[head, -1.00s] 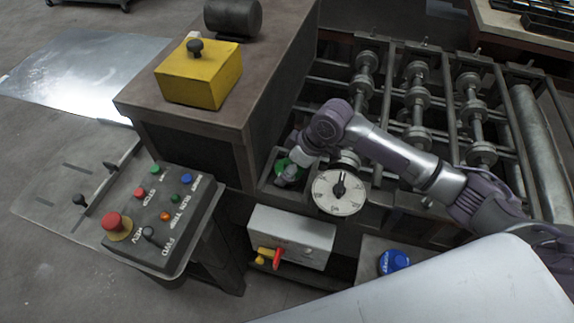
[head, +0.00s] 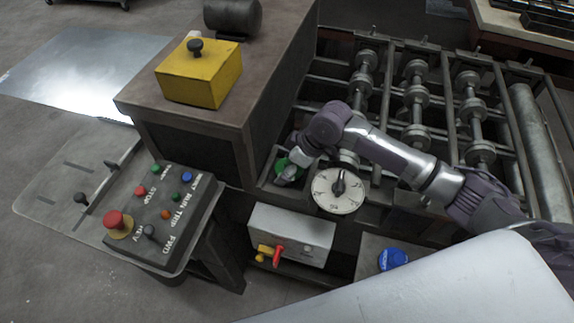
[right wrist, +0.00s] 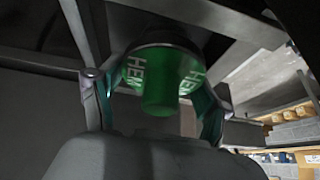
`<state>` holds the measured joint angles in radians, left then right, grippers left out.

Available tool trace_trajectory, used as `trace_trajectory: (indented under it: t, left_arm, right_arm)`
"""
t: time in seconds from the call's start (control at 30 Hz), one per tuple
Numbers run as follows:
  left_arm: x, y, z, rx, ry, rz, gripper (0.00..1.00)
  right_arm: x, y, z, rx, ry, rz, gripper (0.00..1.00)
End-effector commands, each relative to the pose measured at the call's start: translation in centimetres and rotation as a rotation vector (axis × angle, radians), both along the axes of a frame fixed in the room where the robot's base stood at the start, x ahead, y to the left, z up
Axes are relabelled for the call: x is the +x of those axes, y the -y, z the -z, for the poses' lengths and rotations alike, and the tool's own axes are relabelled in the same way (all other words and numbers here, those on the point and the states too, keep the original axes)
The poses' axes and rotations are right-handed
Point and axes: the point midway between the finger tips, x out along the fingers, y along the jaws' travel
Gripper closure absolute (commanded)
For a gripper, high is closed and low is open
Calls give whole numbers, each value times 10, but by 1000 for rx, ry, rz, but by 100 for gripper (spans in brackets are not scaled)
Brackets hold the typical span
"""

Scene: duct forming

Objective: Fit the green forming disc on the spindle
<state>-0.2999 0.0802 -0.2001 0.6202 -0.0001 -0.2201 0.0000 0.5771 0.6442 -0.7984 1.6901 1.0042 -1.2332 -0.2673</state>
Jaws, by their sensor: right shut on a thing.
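The green forming disc (head: 283,163) is at the near left end of the roller machine, beside the brown housing. In the right wrist view the disc (right wrist: 160,72) shows its hub and "HEM" lettering towards the camera. My right gripper (head: 287,175) is shut on it, with one finger on each side in the right wrist view (right wrist: 153,98). A grey round flange (right wrist: 165,45) sits directly behind the disc. The spindle itself is hidden, so I cannot tell whether the disc is around it. My left gripper is not in view.
A white dial (head: 340,191) stands close right of my right gripper. A blue disc (head: 393,259) lies on a grey ledge at the front. A grey box (head: 291,236) with red and yellow handles is below. The control panel (head: 165,215) and yellow box (head: 199,73) are left.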

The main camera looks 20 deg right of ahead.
Motion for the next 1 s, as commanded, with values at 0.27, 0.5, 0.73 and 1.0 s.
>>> trace_trajectory:
  t: [0.27,0.5,0.73,1.0]
  left_arm:
    - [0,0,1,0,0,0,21]
    - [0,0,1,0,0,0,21]
    - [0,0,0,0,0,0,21]
    - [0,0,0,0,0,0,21]
  right_arm:
    - [-2,0,6,-3,-6,-1,90]
    - [-3,-1,7,-2,-9,-3,4]
    - [-2,0,6,-2,-7,-3,0]
    - [-2,0,6,-3,-6,-1,0]
